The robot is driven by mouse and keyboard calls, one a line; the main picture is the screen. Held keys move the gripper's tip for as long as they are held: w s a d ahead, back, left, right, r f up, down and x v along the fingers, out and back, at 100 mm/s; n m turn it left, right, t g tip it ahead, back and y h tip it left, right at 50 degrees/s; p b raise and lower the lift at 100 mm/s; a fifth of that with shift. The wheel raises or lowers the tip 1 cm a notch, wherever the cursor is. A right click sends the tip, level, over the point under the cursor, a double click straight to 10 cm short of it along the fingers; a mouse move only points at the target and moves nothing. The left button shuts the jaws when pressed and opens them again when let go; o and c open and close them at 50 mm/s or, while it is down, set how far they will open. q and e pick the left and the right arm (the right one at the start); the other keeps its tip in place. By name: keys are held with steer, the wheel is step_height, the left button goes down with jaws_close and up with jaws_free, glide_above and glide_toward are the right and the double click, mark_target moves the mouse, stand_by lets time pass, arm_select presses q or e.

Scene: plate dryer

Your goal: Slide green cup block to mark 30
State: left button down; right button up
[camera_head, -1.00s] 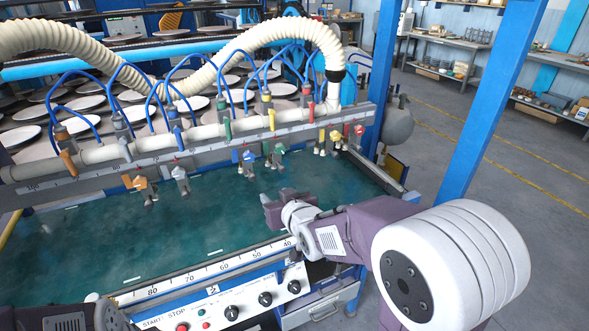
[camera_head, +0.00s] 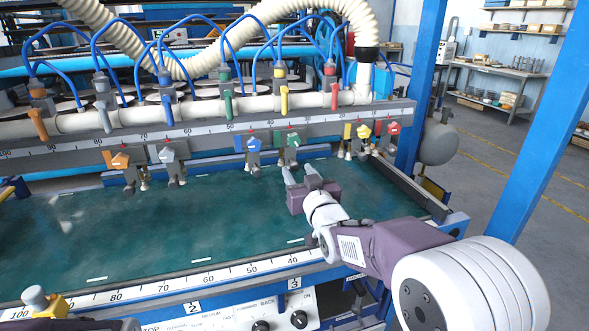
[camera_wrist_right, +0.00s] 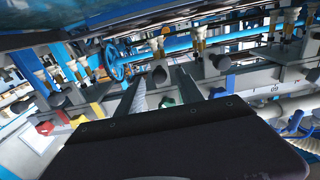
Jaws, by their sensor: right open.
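The green cup block (camera_head: 290,141) hangs on the ruled rail with its grey cup holder below it, between the blue block (camera_head: 253,144) and the yellow blocks (camera_head: 363,131). The rail numbers beside it are too small to read surely. My right gripper (camera_head: 303,172) is open and empty, just in front of and below the green block, apparently not touching it. In the right wrist view its two fingers (camera_wrist_right: 158,85) stand apart, with a bit of green (camera_wrist_right: 168,102) showing between them, farther off. My left gripper is out of view.
The blue block is close on the green block's left; yellow and red (camera_head: 393,129) blocks stand to its right, with a gap between. White (camera_head: 168,155) and orange (camera_head: 120,160) blocks hang farther left. The green bed (camera_head: 180,225) below is clear. A front ruler (camera_head: 200,277) edges it.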

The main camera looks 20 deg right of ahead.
mark_target(296, 169)
steer(key=shift+w, duration=2)
jaws_close()
steer(key=shift+f, duration=0.1)
